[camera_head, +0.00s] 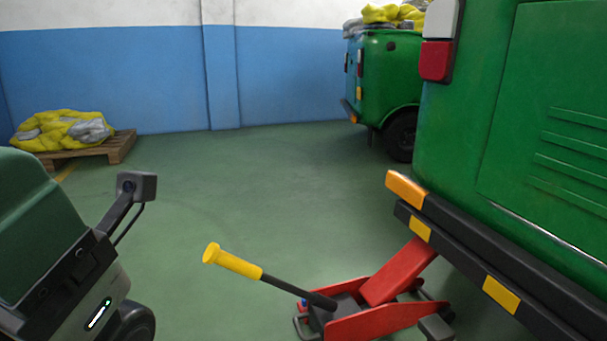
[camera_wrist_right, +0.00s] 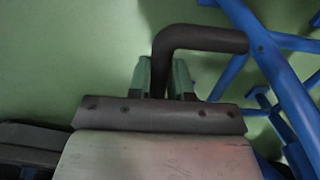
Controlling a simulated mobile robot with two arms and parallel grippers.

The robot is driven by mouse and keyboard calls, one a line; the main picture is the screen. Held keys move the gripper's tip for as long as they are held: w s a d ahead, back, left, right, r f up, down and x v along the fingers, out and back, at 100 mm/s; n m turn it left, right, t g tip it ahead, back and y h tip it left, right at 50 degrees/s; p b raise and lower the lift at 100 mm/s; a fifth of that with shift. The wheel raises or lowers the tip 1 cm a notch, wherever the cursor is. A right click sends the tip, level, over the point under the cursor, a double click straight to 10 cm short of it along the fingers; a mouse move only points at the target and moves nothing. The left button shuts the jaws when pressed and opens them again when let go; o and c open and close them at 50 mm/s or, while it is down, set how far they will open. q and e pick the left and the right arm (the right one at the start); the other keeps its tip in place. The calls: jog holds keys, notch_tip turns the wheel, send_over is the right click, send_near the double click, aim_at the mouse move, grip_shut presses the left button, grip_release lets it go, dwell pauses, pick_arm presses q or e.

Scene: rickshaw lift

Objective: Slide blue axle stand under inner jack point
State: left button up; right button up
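The blue axle stand (camera_wrist_right: 266,55) shows only in the right wrist view, as blue tubes on the right side. A dark bent handle (camera_wrist_right: 205,39) runs from it to my right gripper (camera_wrist_right: 166,82). The gripper's greenish fingers lie on both sides of the handle's end and appear closed on it. The green rickshaw (camera_head: 470,150) stands on the right in the head view. A red floor jack (camera_head: 365,315) sits at its bumper, lift arm raised toward the underside. The jack point is hidden. I see neither gripper in the head view.
The jack's yellow-ended lever (camera_head: 235,263) sticks out to the left over the floor. A second green rickshaw (camera_head: 385,75) stands behind. A wooden pallet (camera_head: 118,148) with a yellow and grey bundle (camera_head: 62,130) lies at the far left. The middle floor (camera_head: 240,190) is clear.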

grip_shut()
jog(key=shift+w+d, duration=1.05)
jog(key=shift+d, duration=1.9)
jog(key=shift+w+d, duration=1.1)
jog(key=shift+d, duration=1.8)
jog(key=shift+w+d, duration=1.05)
jog(key=shift+d, duration=1.9)
jog(key=o, duration=0.6)
grip_release()
jog(key=shift+r, duration=0.1)
jog(key=shift+o, duration=1)
jog(key=shift+s+a, duration=0.1)
